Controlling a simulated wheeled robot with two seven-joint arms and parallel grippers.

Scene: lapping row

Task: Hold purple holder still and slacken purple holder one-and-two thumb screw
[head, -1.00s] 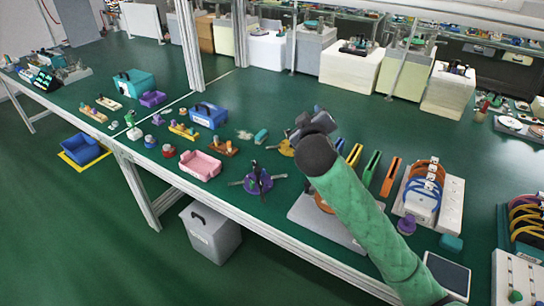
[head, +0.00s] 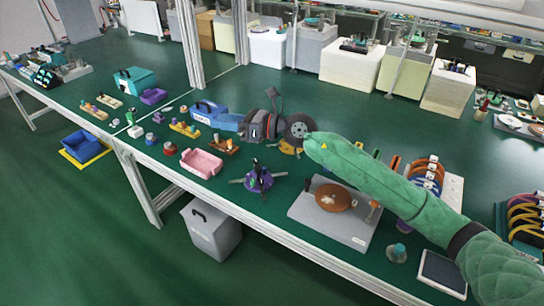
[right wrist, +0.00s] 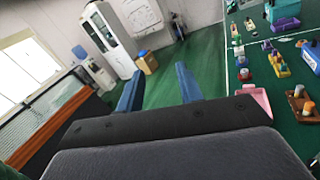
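The purple holder (head: 259,179) sits on the green bench near its front edge, left of the grey base plate. It is a round purple piece with a dark centre and grey arms sticking out to its sides. Its screws are too small to tell apart. My right gripper (head: 240,126) is above the bench, behind and slightly left of the holder, apart from it. In the right wrist view its two blue fingers (right wrist: 160,92) stand apart with nothing between them. The holder is not seen in that view. My left gripper is not in view.
A pink tray (head: 201,164) stands left of the holder, and a blue box (head: 206,113) behind it. A grey plate (head: 322,227) with a brown disc (head: 333,196) lies to the right. My right forearm hides part of the orange and blue cable rack (head: 427,175). Several small parts lie at left.

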